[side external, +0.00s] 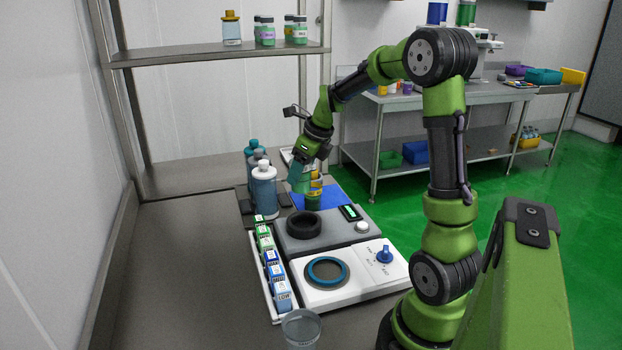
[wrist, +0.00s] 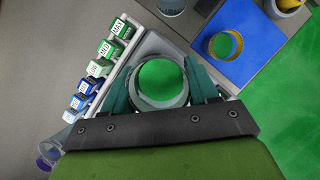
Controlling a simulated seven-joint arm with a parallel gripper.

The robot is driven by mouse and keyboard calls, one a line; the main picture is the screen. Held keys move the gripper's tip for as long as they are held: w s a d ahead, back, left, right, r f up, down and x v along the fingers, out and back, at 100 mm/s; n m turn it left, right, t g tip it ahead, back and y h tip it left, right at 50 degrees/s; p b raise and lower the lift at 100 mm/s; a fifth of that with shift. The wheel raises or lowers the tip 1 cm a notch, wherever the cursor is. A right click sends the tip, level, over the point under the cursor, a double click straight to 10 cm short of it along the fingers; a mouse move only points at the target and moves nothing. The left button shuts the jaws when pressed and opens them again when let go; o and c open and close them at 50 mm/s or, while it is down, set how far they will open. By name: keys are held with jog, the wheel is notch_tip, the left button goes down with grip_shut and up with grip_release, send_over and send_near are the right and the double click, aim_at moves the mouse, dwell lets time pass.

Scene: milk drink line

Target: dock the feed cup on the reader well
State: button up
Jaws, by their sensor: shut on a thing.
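The feed cup (wrist: 160,82), pale-walled with green showing inside, is held between the two teal fingers of my gripper (wrist: 158,88) in the wrist view. In the side view my gripper (side external: 302,180) is low over the far side of the grey unit, and the fingers largely hide the held cup. The grey unit (side external: 362,231) bears a dark ring-shaped well (side external: 304,226), a small display and a white knob. A white unit (side external: 372,285) in front has a blue-rimmed ring (side external: 327,271) and a blue dial. I cannot tell which ring is the reader well.
A rack of labelled cartons (side external: 270,262) runs along the left of both units. Bottles (side external: 264,187) stand behind it. A blue mat (wrist: 258,55) holds a yellow-rimmed cup (wrist: 225,45) with green inside. A clear cup (side external: 301,330) stands at the front.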

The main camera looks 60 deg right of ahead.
aim_at(303, 184)
jog(key=shift+n, duration=0.3)
jog(key=s+a+f, duration=0.2)
jog(key=shift+a+f, duration=0.25)
jog(key=shift+f, duration=0.05)
jog(key=shift+d+f, duration=0.15)
jog(key=shift+f, duration=2.7)
jog(key=shift+f, duration=0.65)
jog(key=o, duration=1)
jog(key=shift+r, duration=0.1)
jog(key=v, duration=1)
jog(key=shift+d+r, duration=0.15)
jog(key=shift+r, duration=0.25)
jog(key=shift+s, duration=0.1)
